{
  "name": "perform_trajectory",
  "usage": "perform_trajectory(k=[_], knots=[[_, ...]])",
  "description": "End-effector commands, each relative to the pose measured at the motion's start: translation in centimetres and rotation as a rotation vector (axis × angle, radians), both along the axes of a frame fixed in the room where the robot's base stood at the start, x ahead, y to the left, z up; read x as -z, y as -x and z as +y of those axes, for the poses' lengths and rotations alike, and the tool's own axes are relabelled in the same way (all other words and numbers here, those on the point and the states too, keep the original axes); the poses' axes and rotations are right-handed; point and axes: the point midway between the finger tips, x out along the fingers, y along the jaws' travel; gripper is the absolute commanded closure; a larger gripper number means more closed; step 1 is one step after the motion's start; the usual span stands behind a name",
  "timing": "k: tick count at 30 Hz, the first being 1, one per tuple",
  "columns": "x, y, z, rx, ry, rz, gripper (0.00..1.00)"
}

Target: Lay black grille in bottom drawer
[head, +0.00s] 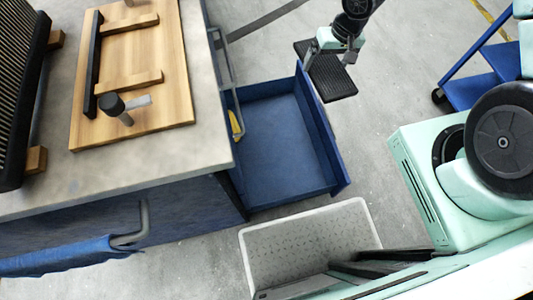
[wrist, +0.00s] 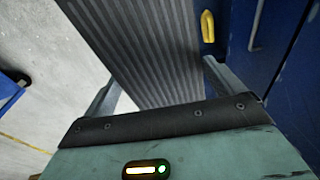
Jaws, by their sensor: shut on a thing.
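The black ribbed grille (head: 331,82) is held by my gripper (head: 337,42), beyond the far right corner of the open blue drawer (head: 272,150) in the head view. In the wrist view the grille (wrist: 150,45) runs away between the two fingers of my gripper (wrist: 162,88), which are shut on its sides. In the head view the grille looks tilted and clear of the drawer. The drawer is pulled out from the bench, and its visible floor is empty. The grille's near end is hidden behind the gripper's dark edge in the wrist view.
The workbench (head: 150,166) carries a wooden board (head: 165,60) with a hammer (head: 118,108) and a dark ribbed panel (head: 18,95). A blue cart (head: 475,90) is at right. Bare floor lies around the grille.

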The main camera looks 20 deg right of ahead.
Motion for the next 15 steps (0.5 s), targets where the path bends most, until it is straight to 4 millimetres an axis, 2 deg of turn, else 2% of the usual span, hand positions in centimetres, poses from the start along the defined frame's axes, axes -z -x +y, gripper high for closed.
perform_trajectory(k=[1, 15], knots=[[2.9, -0.1, 0.3, 0.0, 0.0, -0.001, 0.38], [15.6, -1.1, 2.9, 0.031, 0.002, -0.001, 0.38]])
